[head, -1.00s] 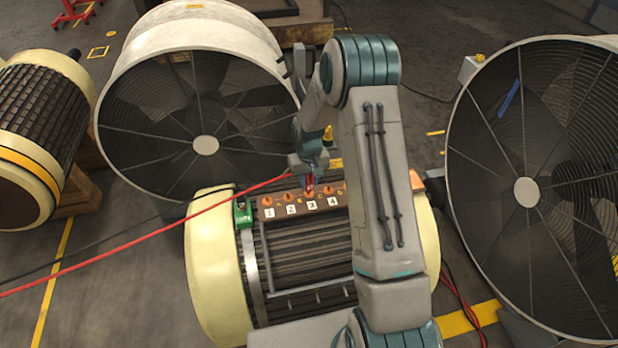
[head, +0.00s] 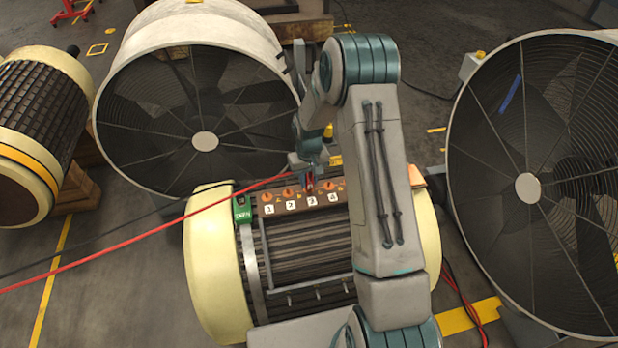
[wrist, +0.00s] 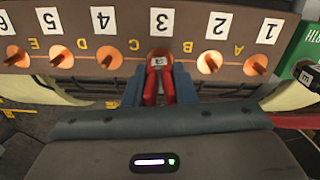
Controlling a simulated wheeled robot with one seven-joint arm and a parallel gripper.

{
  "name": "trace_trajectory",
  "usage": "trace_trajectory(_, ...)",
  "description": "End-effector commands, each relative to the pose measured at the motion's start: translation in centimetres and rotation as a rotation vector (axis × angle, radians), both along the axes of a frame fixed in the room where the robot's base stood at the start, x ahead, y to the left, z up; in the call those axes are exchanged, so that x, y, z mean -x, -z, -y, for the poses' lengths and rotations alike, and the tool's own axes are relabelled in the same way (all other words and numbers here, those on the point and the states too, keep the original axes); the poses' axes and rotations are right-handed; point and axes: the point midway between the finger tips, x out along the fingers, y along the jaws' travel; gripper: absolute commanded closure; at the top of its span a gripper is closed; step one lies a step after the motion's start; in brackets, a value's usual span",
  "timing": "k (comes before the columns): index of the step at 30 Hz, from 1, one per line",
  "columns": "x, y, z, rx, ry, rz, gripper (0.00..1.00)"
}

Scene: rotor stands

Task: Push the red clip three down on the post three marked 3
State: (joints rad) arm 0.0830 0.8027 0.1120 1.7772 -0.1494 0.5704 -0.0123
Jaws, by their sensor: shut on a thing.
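The red clip three (wrist: 157,82) is between the jaws of my gripper (wrist: 158,88), which is shut on it. The clip's dark end, with a small pale label, is over post three (wrist: 160,54), directly at the tag marked 3 (wrist: 161,21) in the wrist view. The clip covers most of the post, so I cannot tell how far down it sits. In the head view my gripper (head: 309,178) is low over the terminal board (head: 265,209), and the clip shows only as a small red patch.
Posts marked 2 (wrist: 209,62) and 4 (wrist: 110,58) stand close on either side, bare. A green block (head: 241,210) with a dark clip beside it is at the board's end. Red cable (head: 150,237) trails left. Large fans (head: 205,141) stand behind and right.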

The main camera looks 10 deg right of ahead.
Motion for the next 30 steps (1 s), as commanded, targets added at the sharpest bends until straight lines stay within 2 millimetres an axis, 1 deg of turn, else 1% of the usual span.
trace_trajectory(9,0.0,0.6,0.0,0.000,0.000,0.000,1.00)
trace_trajectory(10,0.0,0.5,0.0,0.000,0.000,0.000,0.67)
trace_trajectory(12,0.0,0.4,0.0,0.000,0.000,0.000,0.50)
trace_trajectory(20,0.0,0.4,0.0,0.000,0.000,0.000,0.50)
trace_trajectory(23,0.0,0.0,0.0,0.000,0.000,0.001,0.50)
trace_trajectory(26,-0.1,-1.0,0.0,0.000,0.000,0.003,0.50)
trace_trajectory(29,-0.1,-2.8,0.0,0.000,0.001,0.005,0.50)
trace_trajectory(30,-0.1,-3.7,0.0,0.000,0.001,0.005,0.50)
